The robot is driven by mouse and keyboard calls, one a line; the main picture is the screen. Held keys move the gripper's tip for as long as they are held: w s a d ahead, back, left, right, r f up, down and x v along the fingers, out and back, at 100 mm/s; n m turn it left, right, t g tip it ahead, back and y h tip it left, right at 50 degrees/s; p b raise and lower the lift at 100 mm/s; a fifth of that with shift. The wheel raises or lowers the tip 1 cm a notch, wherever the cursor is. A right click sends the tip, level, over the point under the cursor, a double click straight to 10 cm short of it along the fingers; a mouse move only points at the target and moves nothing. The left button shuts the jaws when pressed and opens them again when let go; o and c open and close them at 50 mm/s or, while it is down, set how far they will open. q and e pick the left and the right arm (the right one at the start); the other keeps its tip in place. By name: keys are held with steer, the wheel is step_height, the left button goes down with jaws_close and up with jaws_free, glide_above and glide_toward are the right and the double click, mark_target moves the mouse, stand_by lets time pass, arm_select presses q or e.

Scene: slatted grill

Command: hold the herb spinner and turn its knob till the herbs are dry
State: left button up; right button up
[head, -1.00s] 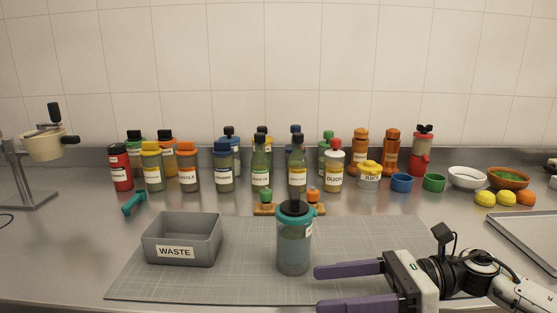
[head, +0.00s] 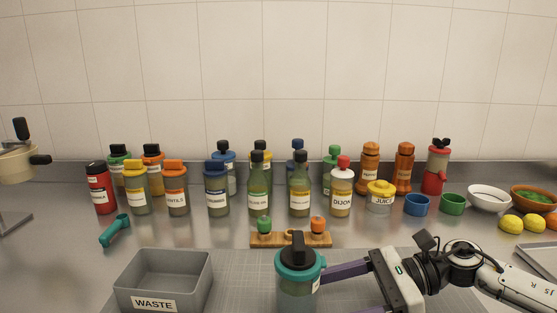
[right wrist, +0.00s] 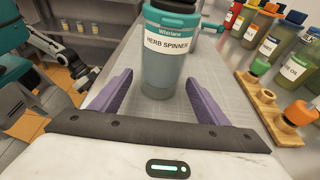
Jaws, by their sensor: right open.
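The herb spinner (head: 297,287) is an upright clear jar with a teal lid and a black knob (head: 297,249) on top. It stands at the front of the grey mat. In the right wrist view the jar (right wrist: 164,62) shows its name label, and its top is cut off. My right gripper (head: 336,292) is open just right of the jar. In the right wrist view its purple fingers (right wrist: 160,82) point at the jar, which stands at and just beyond the tips. I cannot tell whether they touch it.
A grey waste bin (head: 163,277) stands left of the spinner. A wooden rack (head: 290,240) with two small bottles lies behind it. Several sauce bottles line the back wall. A teal tool (head: 114,230) lies at the left. Cups, bowls and lemons are at the right.

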mark_target(307, 305)
steer(key=b+x, duration=0.1)
steer(key=x, duration=0.2)
steer(key=shift+f, duration=0.1)
steer(key=shift+a, duration=0.35)
steer(key=c, duration=0.8)
steer(key=shift+o, duration=1.1)
steer(key=c, duration=0.4)
arm_select(q)
steer(key=shift+w+d+f, duration=0.15)
steer(key=shift+w+f, duration=0.2)
steer(key=shift+w, duration=0.05)
arm_select(e)
steer(key=shift+c, duration=0.2)
arm_select(q)
steer(key=shift+s, duration=0.15)
